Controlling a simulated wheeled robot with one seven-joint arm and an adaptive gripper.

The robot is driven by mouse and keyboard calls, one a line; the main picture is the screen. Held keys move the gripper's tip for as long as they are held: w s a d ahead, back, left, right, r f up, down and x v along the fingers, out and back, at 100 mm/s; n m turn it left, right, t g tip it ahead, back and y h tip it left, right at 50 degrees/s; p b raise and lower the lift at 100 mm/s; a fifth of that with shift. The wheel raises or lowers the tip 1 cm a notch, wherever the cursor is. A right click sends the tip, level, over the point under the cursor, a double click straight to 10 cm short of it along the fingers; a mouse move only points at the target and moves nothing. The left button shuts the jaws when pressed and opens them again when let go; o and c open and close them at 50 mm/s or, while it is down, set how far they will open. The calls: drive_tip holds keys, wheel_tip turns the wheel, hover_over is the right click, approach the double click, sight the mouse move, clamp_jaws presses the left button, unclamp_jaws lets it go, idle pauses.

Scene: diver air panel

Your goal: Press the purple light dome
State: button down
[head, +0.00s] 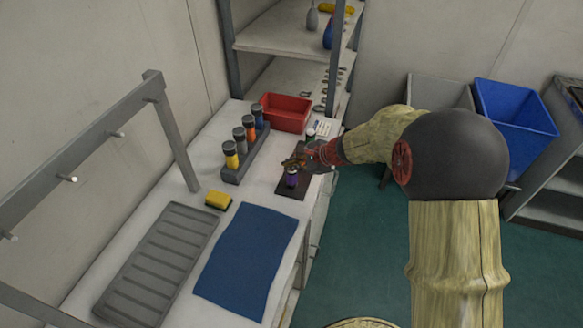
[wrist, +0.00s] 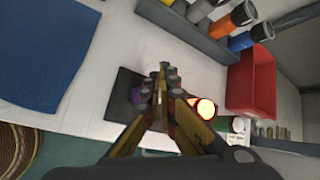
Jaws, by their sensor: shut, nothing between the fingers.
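The purple light dome (head: 292,179) stands on a dark plate (head: 287,190) on the white bench in the head view. In the wrist view a purple part of it (wrist: 136,95) shows, mostly hidden behind my fingers. My gripper (head: 292,161) is shut and empty, above the plate and just beyond the purple dome in the head view. In the wrist view the fingertips of my gripper (wrist: 163,72) meet just right of the purple part. I cannot tell whether they touch it. A glowing light with a red rim (wrist: 204,108) is right of the fingers.
A grey rack (head: 240,157) of capped bottles stands left of the plate, with a red bin (head: 286,112) behind. A green-marked item (head: 310,135) is near the bin. A yellow sponge (head: 218,200) and blue mat (head: 248,260) lie nearer. White bench is clear between rack and plate.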

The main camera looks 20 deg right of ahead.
sight(291, 174)
drive_tip(key=shift+r, duration=0.5)
drive_tip(key=shift+r+p, duration=0.1)
drive_tip(key=shift+p, duration=0.2)
wheel_tip(291, 174, up, 6)
drive_tip(key=p, duration=0.4)
idle(0.3)
